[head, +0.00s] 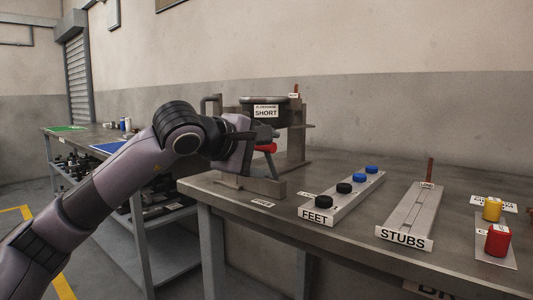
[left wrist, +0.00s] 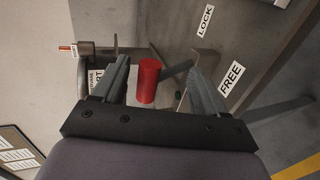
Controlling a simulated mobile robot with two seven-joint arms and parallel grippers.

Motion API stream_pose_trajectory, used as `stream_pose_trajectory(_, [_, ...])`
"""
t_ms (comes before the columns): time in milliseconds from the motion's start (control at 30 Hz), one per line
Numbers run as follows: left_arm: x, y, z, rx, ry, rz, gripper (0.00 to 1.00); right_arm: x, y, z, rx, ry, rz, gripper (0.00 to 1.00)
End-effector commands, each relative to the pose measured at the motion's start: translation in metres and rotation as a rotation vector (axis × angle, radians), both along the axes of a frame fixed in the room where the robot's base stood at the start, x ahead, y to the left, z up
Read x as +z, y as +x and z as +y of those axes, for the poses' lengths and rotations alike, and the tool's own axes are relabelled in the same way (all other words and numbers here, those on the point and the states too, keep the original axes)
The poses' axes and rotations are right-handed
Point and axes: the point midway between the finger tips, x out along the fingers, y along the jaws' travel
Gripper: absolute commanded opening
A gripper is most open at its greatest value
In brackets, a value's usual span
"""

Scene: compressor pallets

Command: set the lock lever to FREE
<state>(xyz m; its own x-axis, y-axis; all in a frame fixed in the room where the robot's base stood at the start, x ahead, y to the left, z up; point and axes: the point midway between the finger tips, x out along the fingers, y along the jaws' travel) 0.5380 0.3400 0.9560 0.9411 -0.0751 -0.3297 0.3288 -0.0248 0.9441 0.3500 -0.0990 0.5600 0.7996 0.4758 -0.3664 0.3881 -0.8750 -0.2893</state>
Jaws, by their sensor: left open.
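The lock lever's red handle (head: 267,147) shows at my left gripper (head: 262,137) in the head view, below the compressor labelled SHORT (head: 265,112). In the left wrist view the red handle (left wrist: 149,80) lies between the two spread fingers of my left gripper (left wrist: 160,70). Gaps show on both sides of it, the wider one to the right. A LOCK label (left wrist: 205,21) is at the top and a FREE label (left wrist: 231,79) is right of the right finger. I cannot tell which label the lever points to. My right gripper is out of view.
A red cylinder (head: 498,241) and a yellow one (head: 492,209) stand farther right. The metal stand (head: 297,140) rises close beside my gripper.

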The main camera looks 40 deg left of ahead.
Motion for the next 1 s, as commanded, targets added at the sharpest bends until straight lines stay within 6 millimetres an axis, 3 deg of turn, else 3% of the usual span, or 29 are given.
stream_pose_trajectory(200, [0.014, -0.033, 0.003, 0.001, 0.003, -0.003, 0.72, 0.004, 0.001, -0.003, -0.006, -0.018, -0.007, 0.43])
stream_pose_trajectory(400, [0.02, -0.054, 0.004, 0.0, 0.002, -0.001, 0.72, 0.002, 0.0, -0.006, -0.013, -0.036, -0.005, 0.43])
stream_pose_trajectory(1000, [0.02, -0.058, 0.004, -0.001, 0.001, 0.0, 0.72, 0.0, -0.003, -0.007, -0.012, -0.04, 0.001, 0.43])
